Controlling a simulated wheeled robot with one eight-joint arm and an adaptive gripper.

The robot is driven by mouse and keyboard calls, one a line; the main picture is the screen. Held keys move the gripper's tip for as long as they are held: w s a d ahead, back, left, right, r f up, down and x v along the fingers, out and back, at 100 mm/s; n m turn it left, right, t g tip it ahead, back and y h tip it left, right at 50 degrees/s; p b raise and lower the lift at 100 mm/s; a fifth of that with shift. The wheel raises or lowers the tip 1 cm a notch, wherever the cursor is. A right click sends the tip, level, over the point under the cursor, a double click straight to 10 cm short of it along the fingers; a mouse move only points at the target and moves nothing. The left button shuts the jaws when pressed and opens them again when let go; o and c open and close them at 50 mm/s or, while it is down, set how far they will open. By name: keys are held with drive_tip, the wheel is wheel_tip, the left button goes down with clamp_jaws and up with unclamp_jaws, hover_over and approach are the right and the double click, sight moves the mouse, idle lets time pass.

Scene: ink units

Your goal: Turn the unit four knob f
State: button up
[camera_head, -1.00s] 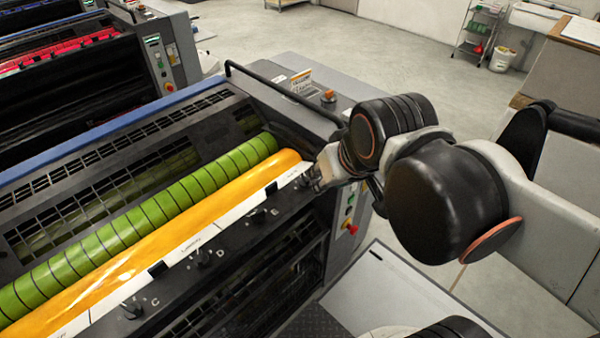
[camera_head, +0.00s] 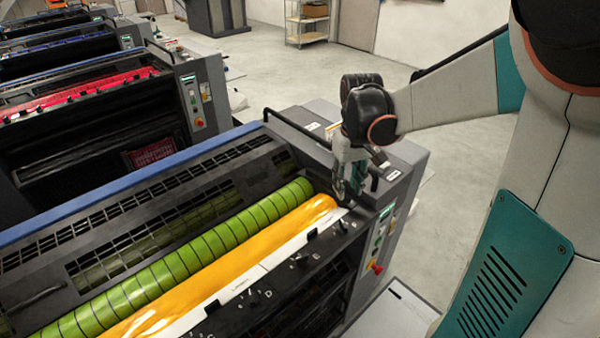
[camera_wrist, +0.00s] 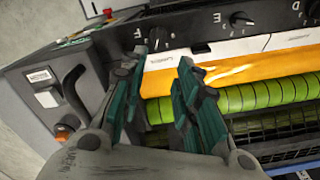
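The unit four knob F (camera_wrist: 159,40) is a small black knob on the dark panel strip, at the top middle of the wrist view. It also shows in the head view (camera_head: 343,226), near the right end of the strip. My gripper (camera_wrist: 163,62) has its two teal-and-dark fingers apart with nothing between them. In the wrist view the knob appears just beyond the gap between the fingertips; I see no clear contact. In the head view my gripper (camera_head: 350,185) points down above the right end of the rollers, close to the knob.
Knob E (camera_wrist: 240,20) sits farther along the strip. The green roller (camera_head: 230,232) and yellow roller (camera_head: 220,255) run beside it. A black handrail (camera_head: 295,133) and grey end housing (camera_head: 405,165) stand close to my gripper. Open floor lies behind.

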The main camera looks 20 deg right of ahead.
sight(343, 222)
drive_tip(key=f+b, duration=0.1)
drive_tip(key=f, duration=0.3)
drive_tip(key=f+b, duration=0.1)
drive_tip(key=f, duration=0.4)
drive_tip(key=f+b, duration=0.1)
drive_tip(key=f, duration=0.4)
drive_tip(key=shift+d+f, duration=0.1)
drive_tip(key=shift+d, duration=0.15)
clamp_jaws()
